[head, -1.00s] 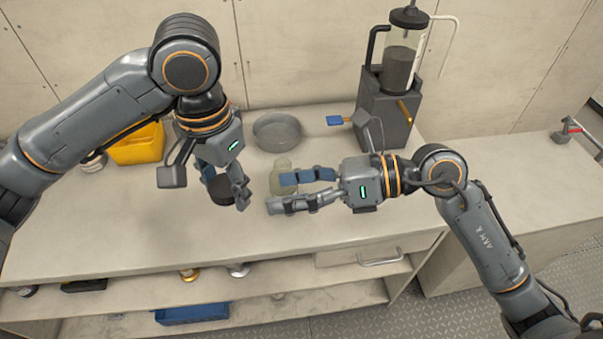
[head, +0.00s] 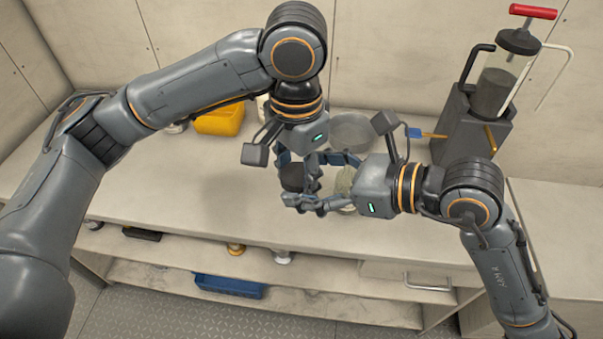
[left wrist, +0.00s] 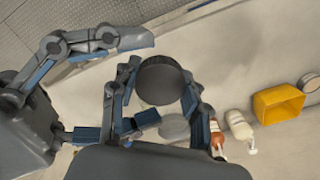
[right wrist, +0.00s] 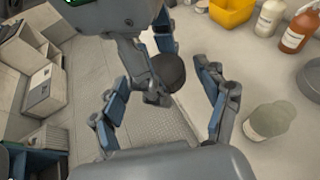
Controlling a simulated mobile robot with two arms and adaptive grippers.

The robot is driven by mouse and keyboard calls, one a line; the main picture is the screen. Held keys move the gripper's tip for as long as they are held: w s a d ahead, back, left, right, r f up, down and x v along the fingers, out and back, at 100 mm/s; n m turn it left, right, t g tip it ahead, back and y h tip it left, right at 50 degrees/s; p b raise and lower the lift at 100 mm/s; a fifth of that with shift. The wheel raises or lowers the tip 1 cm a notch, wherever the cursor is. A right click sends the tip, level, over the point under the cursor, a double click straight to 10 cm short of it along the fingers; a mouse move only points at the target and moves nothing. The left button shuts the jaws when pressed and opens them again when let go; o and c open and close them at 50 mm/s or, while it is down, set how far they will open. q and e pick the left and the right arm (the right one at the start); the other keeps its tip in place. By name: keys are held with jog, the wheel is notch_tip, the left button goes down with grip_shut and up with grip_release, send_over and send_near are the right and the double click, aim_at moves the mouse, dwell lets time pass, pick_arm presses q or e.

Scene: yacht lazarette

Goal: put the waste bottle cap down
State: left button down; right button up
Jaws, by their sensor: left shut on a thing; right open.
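The waste bottle cap is a dark, round, thick disc (head: 292,177). My left gripper (head: 303,188) is shut on it and holds it above the counter. The cap also shows between the left fingers in the left wrist view (left wrist: 160,80). My right gripper (head: 325,182) is open and empty, close beside the left one. In the right wrist view the cap (right wrist: 167,73) appears ahead, between the spread right fingers. I cannot tell whether the right fingers touch it. A pale greenish jar (right wrist: 268,121) stands on the counter beside the right gripper, partly hidden in the head view.
A round grey pan (head: 350,131) stands behind the grippers. A yellow bin (head: 220,120) is at the back left; white and brown bottles (right wrist: 297,30) stand near it. A grey pump unit (head: 475,120) is at the right. The counter (head: 170,200) is clear at the left.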

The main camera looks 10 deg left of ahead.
jog(key=shift+x, duration=0.9)
jog(key=c, duration=1.2)
pick_arm(q)
jog(key=c, duration=0.6)
grip_release()
jog(key=shift+r, duration=0.1)
